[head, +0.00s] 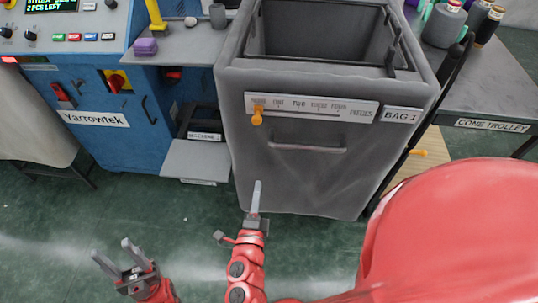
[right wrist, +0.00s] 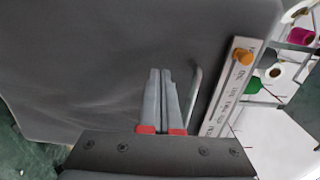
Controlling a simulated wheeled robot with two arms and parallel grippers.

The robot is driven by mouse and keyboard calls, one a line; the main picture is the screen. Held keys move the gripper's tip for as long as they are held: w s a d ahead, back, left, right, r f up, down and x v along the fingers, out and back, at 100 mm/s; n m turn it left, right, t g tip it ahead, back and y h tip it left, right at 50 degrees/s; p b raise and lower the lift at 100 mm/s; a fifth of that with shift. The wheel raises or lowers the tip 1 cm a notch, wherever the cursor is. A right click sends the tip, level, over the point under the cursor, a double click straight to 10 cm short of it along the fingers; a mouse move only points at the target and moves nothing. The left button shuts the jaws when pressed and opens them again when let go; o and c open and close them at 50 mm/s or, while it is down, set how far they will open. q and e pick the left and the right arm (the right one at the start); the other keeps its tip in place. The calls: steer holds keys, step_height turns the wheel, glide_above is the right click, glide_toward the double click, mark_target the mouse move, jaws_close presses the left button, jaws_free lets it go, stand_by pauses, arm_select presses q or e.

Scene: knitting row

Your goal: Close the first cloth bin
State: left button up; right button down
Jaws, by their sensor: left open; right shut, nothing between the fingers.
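The grey cloth bin (head: 300,175) with the label BAG 1 (head: 401,115) stands in the middle of the head view. Its top is open and I see into its dark inside. A bar handle (head: 307,149) crosses its front, below a white scale strip (head: 330,108) with an orange pointer (head: 257,116). My right gripper (head: 257,188) is shut and empty, low at the bin's front, below and left of the handle. In the right wrist view its fingers (right wrist: 163,80) point at the cloth beside the handle (right wrist: 194,95). My left gripper (head: 119,252) is open and empty above the floor, lower left.
A blue Yarrowtek machine (head: 95,125) with a small shelf (head: 195,162) stands left of the bin. A cone trolley (head: 492,125) with yarn cones (head: 443,24) stands on the right. A dark rod (head: 440,85) slants along the bin's right side. Green floor is free in front.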

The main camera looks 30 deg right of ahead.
mark_target(265, 145)
steer(key=b+x, duration=0.1)
steer(key=x, duration=1.2)
steer(key=shift+s+r, duration=0.1)
steer(key=shift+d, duration=0.1)
steer(key=b+x, duration=0.2)
steer(key=x, duration=0.3)
steer(key=shift+d, duration=0.1)
steer(key=shift+r, duration=0.3)
steer(key=shift+d, duration=0.1)
